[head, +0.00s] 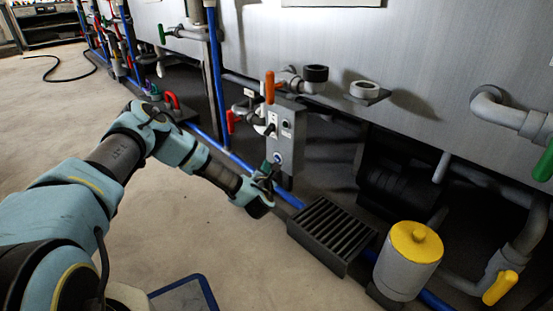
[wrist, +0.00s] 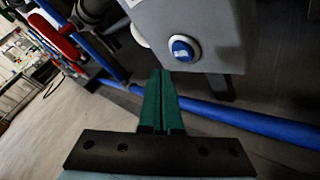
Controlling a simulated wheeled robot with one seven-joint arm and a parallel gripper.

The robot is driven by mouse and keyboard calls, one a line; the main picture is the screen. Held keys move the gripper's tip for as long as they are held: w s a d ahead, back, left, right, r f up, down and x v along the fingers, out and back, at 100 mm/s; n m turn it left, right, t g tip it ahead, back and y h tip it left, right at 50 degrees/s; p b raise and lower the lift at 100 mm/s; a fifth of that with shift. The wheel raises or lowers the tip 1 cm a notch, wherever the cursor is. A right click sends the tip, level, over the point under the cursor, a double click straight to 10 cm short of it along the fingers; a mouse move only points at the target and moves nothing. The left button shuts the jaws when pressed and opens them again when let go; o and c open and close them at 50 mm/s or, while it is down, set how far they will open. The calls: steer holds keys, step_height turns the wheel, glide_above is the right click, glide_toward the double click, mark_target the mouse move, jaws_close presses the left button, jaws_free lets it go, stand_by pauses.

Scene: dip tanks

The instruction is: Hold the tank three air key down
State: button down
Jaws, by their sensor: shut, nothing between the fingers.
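A grey control box (head: 286,135) stands on a post in front of the tank wall. Near its lower end is a round blue key with a white ring, the likely air key; it shows clearly in the wrist view as the blue key (wrist: 184,48). No tank number is readable. My gripper (head: 270,168) is shut and empty, close to the lower part of the box. In the wrist view its green fingertips (wrist: 161,72) lie just below and left of the blue key. The key is not covered, and I see no contact.
An orange-handled lever (head: 269,86) rises beside the box top, with a red handle (head: 232,121) to its left. A blue pipe (wrist: 255,123) runs low behind. A black grate (head: 331,232) and yellow-topped canister (head: 414,243) stand right. The floor at left is open.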

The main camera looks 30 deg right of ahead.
steer(key=shift+s+a+p, duration=0.15)
steer(key=shift+a+p, duration=0.1)
steer(key=shift+a, duration=0.55)
steer(key=shift+s+a+p, duration=0.15)
steer(key=shift+a+p, duration=0.1)
steer(key=shift+a, duration=0.5)
steer(key=w+a+r+m+g+p, duration=0.2)
steer(key=a+r+m+g+p, duration=0.25)
steer(key=r+m, duration=0.6)
steer(key=s+a+r+m+g+y+p, duration=0.15)
steer(key=a+r+m, duration=0.3)
steer(key=a, duration=0.45)
steer(key=s+a+r+m+g+y+p, duration=0.1)
steer(key=a+r+m+g+y+p, duration=0.15)
steer(key=a+r, duration=0.45)
steer(key=s+a+r+m+g+y+p, duration=0.2)
steer(key=s+a+r+m+y, duration=0.1)
steer(key=s+a+r, duration=0.65)
steer(key=s+a+r+m+g+y+p, duration=0.15)
steer(key=s+a+r, duration=0.45)
steer(key=a, duration=0.6)
step_height(320, 180, up, 37)
steer(key=s+m+p, duration=0.1)
steer(key=s+p, duration=0.1)
steer(key=p, duration=3.5)
steer(key=shift+a+p, duration=0.4)
steer(key=shift+a, duration=0.05)
